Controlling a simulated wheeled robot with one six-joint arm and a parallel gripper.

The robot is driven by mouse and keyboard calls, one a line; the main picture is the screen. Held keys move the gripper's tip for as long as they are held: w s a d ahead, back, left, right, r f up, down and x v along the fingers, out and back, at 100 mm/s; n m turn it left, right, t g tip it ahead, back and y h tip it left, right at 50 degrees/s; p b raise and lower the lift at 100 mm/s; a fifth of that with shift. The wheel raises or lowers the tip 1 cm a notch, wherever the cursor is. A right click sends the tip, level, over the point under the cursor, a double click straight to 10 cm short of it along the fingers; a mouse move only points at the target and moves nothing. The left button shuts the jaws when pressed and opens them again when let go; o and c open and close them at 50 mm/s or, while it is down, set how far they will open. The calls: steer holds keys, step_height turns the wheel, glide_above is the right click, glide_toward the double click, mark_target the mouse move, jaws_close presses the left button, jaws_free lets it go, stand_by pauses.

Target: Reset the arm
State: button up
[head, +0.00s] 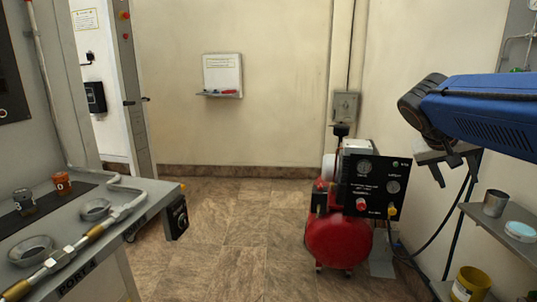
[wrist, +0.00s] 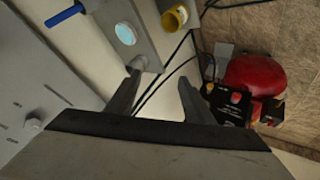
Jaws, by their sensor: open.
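My arm, with its blue housing, reaches in from the right side of the head view. My gripper (head: 447,168) hangs at its left end, in front of the pale wall. In the wrist view my gripper (wrist: 160,93) shows two dark fingers spread apart. Nothing is between them. The gripper is clear of the shelf and of the compressor.
A red compressor (head: 338,240) with a black gauge panel (head: 377,187) stands on the floor. A bench (head: 100,222) is at left; mid-floor is clear.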

steer(key=s+a+f+n+t+y, duration=0.1)
steer(key=s+a+f+n+y, duration=0.4)
steer(key=s+a+f, duration=1.1)
steer(key=s+f+y, duration=0.3)
steer(key=f, duration=0.2)
steer(key=shift+a, duration=0.4)
